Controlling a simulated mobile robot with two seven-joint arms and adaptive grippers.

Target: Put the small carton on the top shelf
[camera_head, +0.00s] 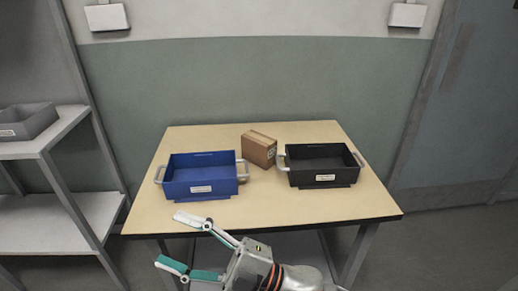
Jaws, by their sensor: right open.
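The small brown carton (259,150) stands on the table between a blue bin and a black bin, toward the back. The shelf unit is at the left edge, and its upper visible board (62,126) carries a grey bin. My right gripper (174,241) is open and empty at the table's front edge, in front of the blue bin and well apart from the carton. Its fingers point left. My left gripper is not in view.
The blue bin (201,188) and the black bin (320,178) flank the carton on the wooden table (330,208). The grey bin (28,121) takes up part of the shelf. The lower shelf board (40,235) looks empty. The table's front middle is clear.

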